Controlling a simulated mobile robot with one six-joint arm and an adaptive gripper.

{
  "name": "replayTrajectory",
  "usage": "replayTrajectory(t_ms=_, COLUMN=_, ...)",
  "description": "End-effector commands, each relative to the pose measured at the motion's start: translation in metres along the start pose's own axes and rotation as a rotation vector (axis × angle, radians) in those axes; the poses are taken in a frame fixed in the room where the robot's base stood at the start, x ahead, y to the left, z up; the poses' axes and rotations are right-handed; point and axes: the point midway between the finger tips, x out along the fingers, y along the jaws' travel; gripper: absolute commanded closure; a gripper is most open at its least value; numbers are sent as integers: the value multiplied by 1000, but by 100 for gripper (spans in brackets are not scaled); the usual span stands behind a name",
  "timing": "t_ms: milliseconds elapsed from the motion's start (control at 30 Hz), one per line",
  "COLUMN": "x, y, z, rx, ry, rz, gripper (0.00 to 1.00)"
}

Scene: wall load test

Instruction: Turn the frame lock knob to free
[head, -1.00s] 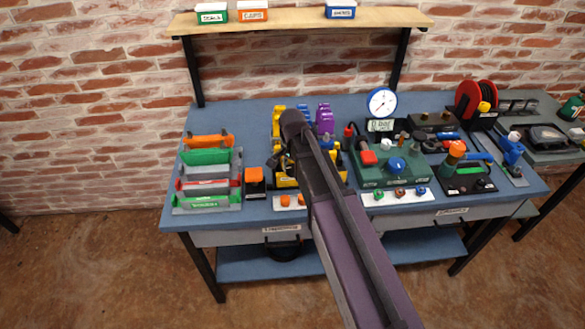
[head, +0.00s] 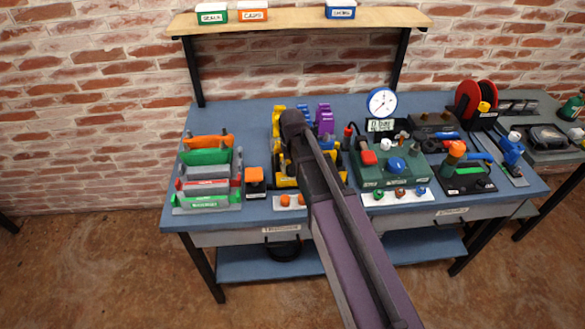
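A green test device (head: 402,172) stands on the bench, right of my arm. A blue knob (head: 396,163) sits on its front, and a red handle or cap (head: 368,157) is at its left. I cannot read which part is the frame lock knob or how it is set. A round white gauge with a blue rim (head: 382,103) stands behind, above a small display (head: 380,125). My dark arm crosses the bench from below and hides its middle. My gripper does not show; the arm appears to hide it.
Green, orange and red trays (head: 207,178) and an orange-topped block (head: 255,180) are at left. Yellow and purple holders (head: 325,118) stand behind my arm. An orange-topped tool (head: 457,150) and a red reel (head: 475,97) are at right. The bench's back left (head: 232,115) is clear.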

Motion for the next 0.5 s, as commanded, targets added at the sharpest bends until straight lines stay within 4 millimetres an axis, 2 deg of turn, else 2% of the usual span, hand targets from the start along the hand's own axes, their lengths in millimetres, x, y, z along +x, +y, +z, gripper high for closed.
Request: replayTrajectory(t_ms=500, x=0, y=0, z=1, rx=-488, ry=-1, rz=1, gripper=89)
